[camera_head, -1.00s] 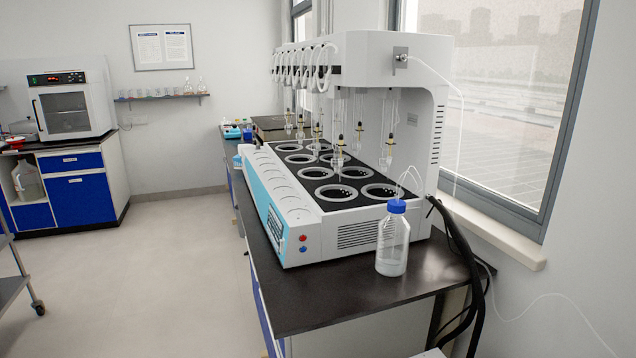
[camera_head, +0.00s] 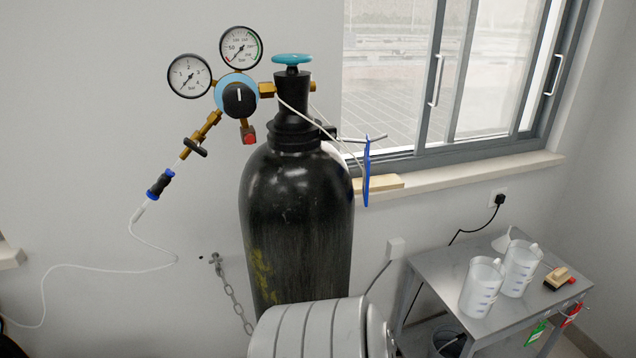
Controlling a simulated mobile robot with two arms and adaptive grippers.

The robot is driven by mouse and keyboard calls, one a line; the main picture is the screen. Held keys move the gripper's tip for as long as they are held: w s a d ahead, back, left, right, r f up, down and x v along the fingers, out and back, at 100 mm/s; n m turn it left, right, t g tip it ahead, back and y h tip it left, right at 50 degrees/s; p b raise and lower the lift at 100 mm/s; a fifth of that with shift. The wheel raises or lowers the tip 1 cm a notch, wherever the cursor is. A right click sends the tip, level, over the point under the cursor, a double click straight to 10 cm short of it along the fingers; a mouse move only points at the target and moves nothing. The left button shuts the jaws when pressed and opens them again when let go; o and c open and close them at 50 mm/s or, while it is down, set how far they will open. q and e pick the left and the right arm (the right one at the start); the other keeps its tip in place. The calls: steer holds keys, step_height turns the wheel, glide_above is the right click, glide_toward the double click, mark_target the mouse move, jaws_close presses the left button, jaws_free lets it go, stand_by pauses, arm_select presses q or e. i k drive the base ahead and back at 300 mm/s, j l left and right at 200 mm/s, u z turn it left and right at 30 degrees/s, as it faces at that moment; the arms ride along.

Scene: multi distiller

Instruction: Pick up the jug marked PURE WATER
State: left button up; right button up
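Two white translucent jugs stand side by side on a small grey table at the right: a left jug (camera_head: 482,287) and a right jug (camera_head: 519,268). Both have handles and small blue markings on their sides. The markings are too small to read, so I cannot tell which one says PURE WATER. Neither of my grippers is in view.
A tall black gas cylinder (camera_head: 297,215) with gauges and a hose stands in the middle, between me and the wall. The grey table (camera_head: 447,275) also holds a brown-and-red item (camera_head: 558,278).

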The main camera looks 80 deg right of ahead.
mark_target(484, 284)
steer(key=z, duration=3.85)
steer(key=i+l, duration=0.1)
steer(key=l, duration=0.55)
steer(key=i+l, duration=0.1)
steer(key=l, duration=1.2)
steer(key=i, duration=0.1)
